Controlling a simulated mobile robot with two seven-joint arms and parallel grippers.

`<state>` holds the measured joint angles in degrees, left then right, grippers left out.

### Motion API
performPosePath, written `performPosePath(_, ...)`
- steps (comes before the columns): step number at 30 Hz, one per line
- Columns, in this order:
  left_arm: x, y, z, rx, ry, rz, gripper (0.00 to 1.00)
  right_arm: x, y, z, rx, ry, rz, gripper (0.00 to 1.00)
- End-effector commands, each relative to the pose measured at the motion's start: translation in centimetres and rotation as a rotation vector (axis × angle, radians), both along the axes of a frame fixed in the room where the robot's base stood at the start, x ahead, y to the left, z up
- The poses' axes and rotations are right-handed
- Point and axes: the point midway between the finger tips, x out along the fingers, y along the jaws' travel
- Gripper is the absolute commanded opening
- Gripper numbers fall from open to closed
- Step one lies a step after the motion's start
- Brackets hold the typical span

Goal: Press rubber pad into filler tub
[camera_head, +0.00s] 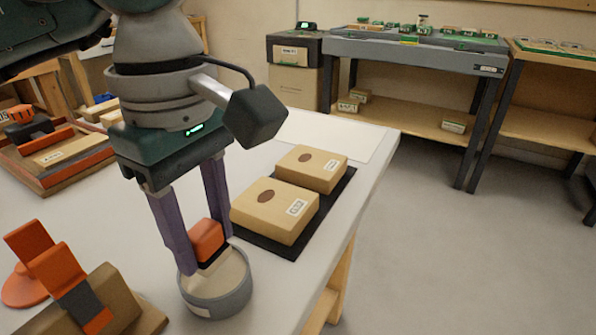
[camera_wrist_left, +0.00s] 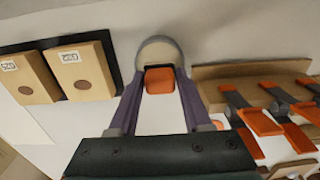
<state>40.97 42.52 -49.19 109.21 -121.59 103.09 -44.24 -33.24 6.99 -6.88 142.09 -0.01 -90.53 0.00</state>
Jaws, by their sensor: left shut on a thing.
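My left gripper (camera_head: 207,262) is shut on an orange and black block, which looks like the rubber pad (camera_head: 208,240). In the left wrist view the pad (camera_wrist_left: 159,80) shows orange between the two purple fingers. The filler tub (camera_head: 222,297) is a round grey tub with a pale inside, standing on the table near its front edge. The pad is over the tub's opening; its lower end looks at or just above the pale filling, and I cannot tell if it touches. The tub's rim (camera_wrist_left: 160,42) shows behind the pad in the wrist view. My right gripper is not in view.
Two cardboard boxes (camera_head: 273,211) (camera_head: 311,168) lie on a black mat (camera_head: 262,243) right of the tub. A brown rack (camera_head: 118,292) with orange-handled tools (camera_head: 60,273) stands to the left. A wooden tray (camera_head: 73,165) lies farther back. The table edge is close on the right.

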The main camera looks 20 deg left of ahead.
Motion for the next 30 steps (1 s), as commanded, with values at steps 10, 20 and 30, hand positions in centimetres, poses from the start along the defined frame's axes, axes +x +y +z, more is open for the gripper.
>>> performPosePath(10,0.0,0.0,3.6,0.000,-0.001,0.000,0.04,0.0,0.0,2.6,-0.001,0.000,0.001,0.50)
performPosePath(20,0.0,0.0,5.0,-0.001,-0.002,0.000,0.04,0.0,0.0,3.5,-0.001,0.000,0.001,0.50)
performPosePath(30,0.0,0.0,4.9,-0.001,-0.002,0.000,0.04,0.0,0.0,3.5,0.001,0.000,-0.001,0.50)
